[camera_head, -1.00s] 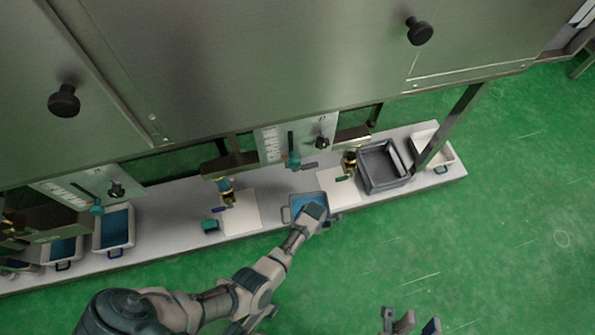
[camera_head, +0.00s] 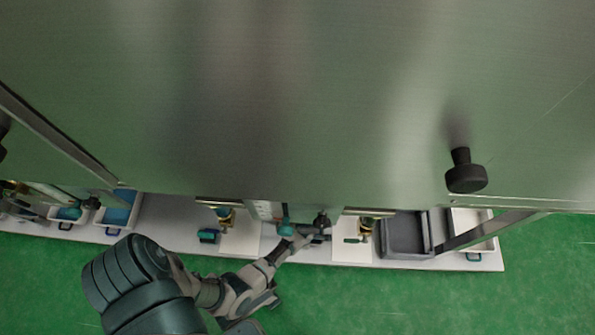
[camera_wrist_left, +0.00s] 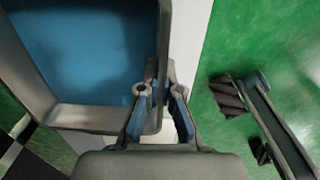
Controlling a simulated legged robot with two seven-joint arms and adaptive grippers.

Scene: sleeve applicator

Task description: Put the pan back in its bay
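In the left wrist view the grey pan (camera_wrist_left: 100,118), with a blue inside, fills the left side. My left gripper (camera_wrist_left: 160,95) is at its right wall, one finger on the inner side and one on the outer, and looks closed on that wall. In the head view my left gripper (camera_head: 297,243) reaches to the middle of the shelf, beside a teal lever. There the pan is hidden from sight, and I cannot make out its bay. My right gripper is in neither current view.
A large steel cabinet (camera_head: 280,100) with a black knob (camera_head: 466,172) overhangs the shelf (camera_head: 165,225). Blue-filled pans (camera_head: 118,210) stand at the left. A dark grey tray (camera_head: 407,238) and a white pan (camera_head: 472,218) stand at the right. White sheets (camera_head: 240,238) lie between.

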